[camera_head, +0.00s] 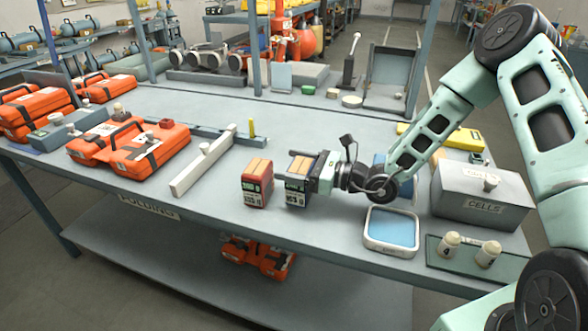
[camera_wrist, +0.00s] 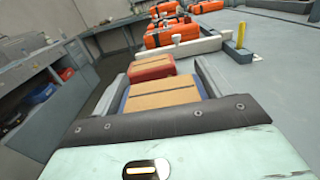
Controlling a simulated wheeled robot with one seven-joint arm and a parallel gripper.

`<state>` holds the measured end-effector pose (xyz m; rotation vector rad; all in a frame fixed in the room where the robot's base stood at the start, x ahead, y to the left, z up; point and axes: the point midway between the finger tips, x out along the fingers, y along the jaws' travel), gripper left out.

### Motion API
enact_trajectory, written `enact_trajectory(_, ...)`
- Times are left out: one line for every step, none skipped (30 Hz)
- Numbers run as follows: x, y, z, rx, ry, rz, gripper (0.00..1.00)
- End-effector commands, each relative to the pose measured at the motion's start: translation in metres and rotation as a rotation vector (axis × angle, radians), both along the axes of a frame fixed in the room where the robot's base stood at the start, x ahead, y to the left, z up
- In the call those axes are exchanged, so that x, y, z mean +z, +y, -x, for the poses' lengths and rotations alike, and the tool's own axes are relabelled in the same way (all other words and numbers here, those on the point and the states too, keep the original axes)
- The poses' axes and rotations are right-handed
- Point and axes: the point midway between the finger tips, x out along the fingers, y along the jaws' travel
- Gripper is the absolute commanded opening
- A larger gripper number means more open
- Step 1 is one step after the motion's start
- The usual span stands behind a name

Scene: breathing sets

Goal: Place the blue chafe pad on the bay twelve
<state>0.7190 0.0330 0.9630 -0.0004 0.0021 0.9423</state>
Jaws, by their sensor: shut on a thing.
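My gripper (camera_head: 308,173) reaches in from the right and is shut on a dark blue-sided box with a tan top (camera_head: 296,190). In the wrist view this box (camera_wrist: 160,94) sits between the two fingers. It is upright, at or just above the tabletop; I cannot tell if it touches. Its front has a label too small to read surely. I cannot tell whether this box is the blue chafe pad. A white-rimmed tray with a blue inside (camera_head: 390,232) lies right of the gripper. No marking that reads as bay twelve is legible.
A similar red box (camera_head: 257,188) stands just left of the held box. A pale bar (camera_head: 205,162) and orange cases (camera_head: 145,148) lie further left. A grey CELLS box (camera_head: 482,198) and two white-topped jars (camera_head: 468,248) are at right. The table behind the gripper is fairly clear.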

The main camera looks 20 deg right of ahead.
Motion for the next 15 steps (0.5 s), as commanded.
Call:
enact_trajectory(-0.006, 0.000, 0.000, 0.000, 0.000, -0.001, 0.42)
enact_trajectory(-0.008, 0.000, 0.000, 0.000, 0.000, -0.001, 0.42)
enact_trajectory(-0.011, 0.000, 0.000, 0.001, 0.000, -0.001, 0.42)
enact_trajectory(-0.012, 0.000, 0.000, 0.000, -0.001, -0.001, 0.42)
enact_trajectory(-0.013, 0.000, 0.000, 0.000, -0.001, -0.001, 0.42)
enact_trajectory(-0.013, 0.000, 0.000, 0.000, -0.001, 0.000, 0.42)
enact_trajectory(-0.013, 0.000, 0.000, 0.000, -0.001, 0.000, 0.42)
enact_trajectory(-0.012, 0.000, 0.000, 0.000, -0.001, 0.000, 0.42)
enact_trajectory(-0.012, 0.000, 0.000, 0.000, -0.001, 0.000, 0.42)
enact_trajectory(-0.012, 0.000, 0.000, 0.000, -0.001, 0.000, 0.42)
enact_trajectory(-0.012, 0.000, 0.000, 0.000, -0.001, 0.000, 0.42)
enact_trajectory(-0.013, 0.000, 0.000, 0.000, -0.001, 0.000, 0.42)
enact_trajectory(-0.014, 0.000, 0.000, 0.000, -0.001, 0.000, 0.42)
enact_trajectory(-0.015, 0.000, 0.000, 0.000, -0.001, 0.000, 0.42)
enact_trajectory(-0.016, 0.000, 0.000, 0.000, -0.001, 0.000, 0.42)
